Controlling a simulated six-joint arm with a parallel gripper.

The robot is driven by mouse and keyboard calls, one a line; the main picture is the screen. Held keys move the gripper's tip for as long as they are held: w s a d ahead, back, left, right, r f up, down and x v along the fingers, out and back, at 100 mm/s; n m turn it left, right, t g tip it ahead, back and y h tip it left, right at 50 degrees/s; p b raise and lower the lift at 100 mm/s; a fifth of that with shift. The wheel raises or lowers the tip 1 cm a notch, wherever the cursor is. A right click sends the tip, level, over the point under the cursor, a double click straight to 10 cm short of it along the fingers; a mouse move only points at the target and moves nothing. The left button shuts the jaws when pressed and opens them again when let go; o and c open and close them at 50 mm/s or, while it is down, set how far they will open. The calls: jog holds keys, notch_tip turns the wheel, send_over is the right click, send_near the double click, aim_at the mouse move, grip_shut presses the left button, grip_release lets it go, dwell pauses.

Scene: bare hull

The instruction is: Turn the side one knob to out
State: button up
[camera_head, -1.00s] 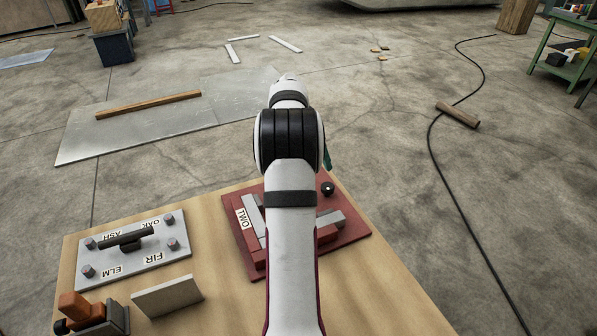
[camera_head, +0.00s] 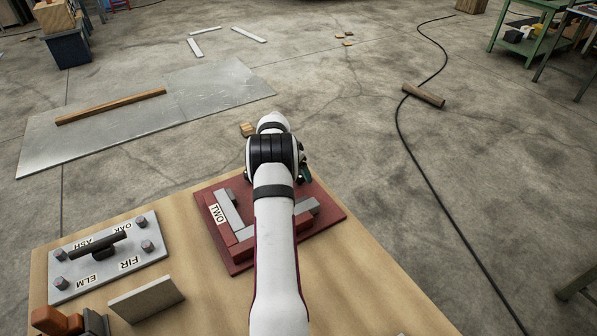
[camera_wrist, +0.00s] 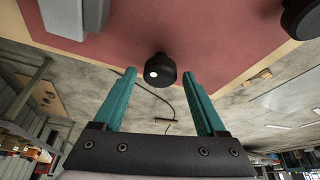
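A red board (camera_head: 236,262) with a label reading TWO lies on the wooden table. A black round knob (camera_wrist: 165,64) with a white dot stands out from the red surface in the wrist view. A second black knob (camera_wrist: 303,18) is partly cut off at the upper right. I see no label reading ONE or OUT. My gripper (camera_wrist: 159,78) is open, its two teal fingers on either side of the dotted knob in the picture, with gaps on both sides. Depth between fingertips and knob is hard to tell. In the head view my arm hides the far part of the board, and a teal finger (camera_head: 306,176) shows.
Grey bars (camera_head: 229,209) stand on the red board. Left of it is a grey plate (camera_head: 70,287) with a black handle and labels OAK, ASH, ELM and FIR. A grey slab (camera_head: 146,298) and an orange-and-grey fixture (camera_head: 55,321) stand nearer.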

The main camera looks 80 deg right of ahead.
grip_shut()
jog(key=n+t, duration=0.1)
jog(key=n, duration=0.1)
jog(key=n+t, duration=0.1)
jog(key=n, duration=0.2)
jog(key=shift+s, duration=0.2)
jog(key=n+t, duration=0.1)
jog(key=n, duration=0.2)
jog(key=n+t, duration=0.1)
jog(key=n, duration=0.2)
jog(key=shift+s, duration=0.1)
jog(key=n+t, duration=0.1)
jog(key=n, duration=0.1)
jog(key=n+y, duration=0.1)
jog(key=n, duration=0.2)
jog(key=shift+s+d+t+y, duration=0.1)
jog(key=shift+d+t+y, duration=0.1)
jog(key=shift+t+y, duration=0.15)
jog(key=n+y, duration=0.1)
jog(key=n, duration=0.1)
jog(key=n+t+y, duration=0.1)
jog(key=n, duration=0.2)
jog(key=shift+n, duration=0.3)
